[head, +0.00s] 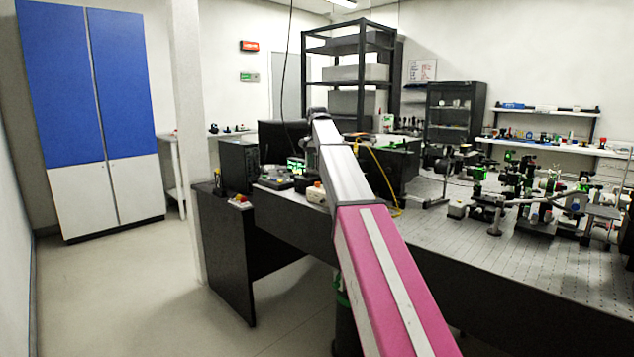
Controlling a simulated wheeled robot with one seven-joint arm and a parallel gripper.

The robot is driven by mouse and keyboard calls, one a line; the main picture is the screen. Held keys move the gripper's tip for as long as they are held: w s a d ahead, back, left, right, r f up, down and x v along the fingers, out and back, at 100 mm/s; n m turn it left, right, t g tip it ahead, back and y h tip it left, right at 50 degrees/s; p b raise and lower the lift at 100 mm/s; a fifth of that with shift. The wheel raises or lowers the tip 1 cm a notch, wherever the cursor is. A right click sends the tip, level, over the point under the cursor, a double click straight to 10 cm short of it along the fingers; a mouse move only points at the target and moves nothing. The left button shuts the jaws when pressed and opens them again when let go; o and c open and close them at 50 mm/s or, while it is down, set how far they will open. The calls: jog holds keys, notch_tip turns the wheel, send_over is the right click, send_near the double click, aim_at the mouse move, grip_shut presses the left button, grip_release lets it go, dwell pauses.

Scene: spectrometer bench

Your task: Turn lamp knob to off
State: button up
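My arm reaches from the bottom right up toward the left end of the optical bench (470,270). A dark shape hangs below the arm's far joint, and it looks like my wrist and gripper (312,165). The fingers are too small and dark to make out, so I cannot see whether they are open or shut. No lamp knob can be made out clearly, and my arm hides part of the bench.
Several optical mounts (520,190) crowd the bench's right side. A black box (239,165) and small instruments stand at its left end. A yellow cable (385,180) loops beside my arm. A blue and white cabinet (95,110) stands far left. The floor (150,290) at left is clear.

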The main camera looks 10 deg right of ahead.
aim_at(317, 184)
notch_tip(317, 184, down, 8)
jog(key=shift+r, duration=0.15)
dwell(0.3)
grip_shut()
